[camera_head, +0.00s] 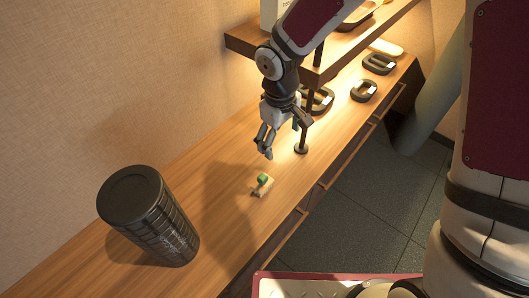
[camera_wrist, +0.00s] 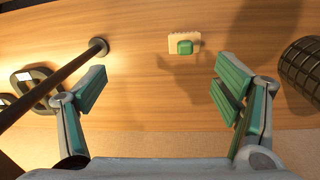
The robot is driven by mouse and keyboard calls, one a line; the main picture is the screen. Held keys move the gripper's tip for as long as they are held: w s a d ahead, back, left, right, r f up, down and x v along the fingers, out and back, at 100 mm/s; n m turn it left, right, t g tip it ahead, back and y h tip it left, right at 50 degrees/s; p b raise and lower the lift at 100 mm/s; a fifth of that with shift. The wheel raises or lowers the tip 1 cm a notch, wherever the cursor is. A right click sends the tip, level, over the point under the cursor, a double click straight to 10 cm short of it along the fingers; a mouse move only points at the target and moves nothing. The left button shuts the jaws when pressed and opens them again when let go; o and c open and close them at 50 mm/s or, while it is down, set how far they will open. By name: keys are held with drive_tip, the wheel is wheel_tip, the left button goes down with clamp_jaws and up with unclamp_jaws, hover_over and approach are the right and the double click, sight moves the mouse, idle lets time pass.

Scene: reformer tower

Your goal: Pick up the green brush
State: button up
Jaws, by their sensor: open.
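The green brush (camera_head: 262,182) is small, with a green knob on a pale wooden-looking block. It lies on the wooden counter, below and slightly left of my gripper in the head view. In the wrist view the brush (camera_wrist: 184,44) is ahead of the fingers, a little right of the middle between them. My gripper (camera_head: 283,148) is open and empty above the counter, apart from the brush. In the wrist view its two fingers (camera_wrist: 160,88) are spread wide with green pads.
A dark ribbed cylinder (camera_head: 150,216) stands at the counter's left; it also shows at right in the wrist view (camera_wrist: 303,68). A dark post (camera_head: 305,125) holds up a shelf (camera_head: 318,68) at the right. Dark weight-like rings (camera_head: 364,90) lie beyond. Bare counter surrounds the brush.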

drive_tip(key=n+b, duration=0.1)
drive_tip(key=b, duration=0.1)
hover_over(263, 176)
drive_tip(key=shift+g+y, duration=0.3)
drive_tip(key=shift+g, duration=0.1)
wheel_tip(263, 176, down, 9)
drive_tip(key=shift+f, duration=0.1)
wheel_tip(263, 176, down, 7)
drive_tip(key=shift+b, duration=1.2)
drive_tip(key=shift+f+b, duration=1.3)
drive_tip(key=shift+f, duration=2)
drive_tip(key=shift+r, duration=0.1)
drive_tip(key=c, duration=1.3)
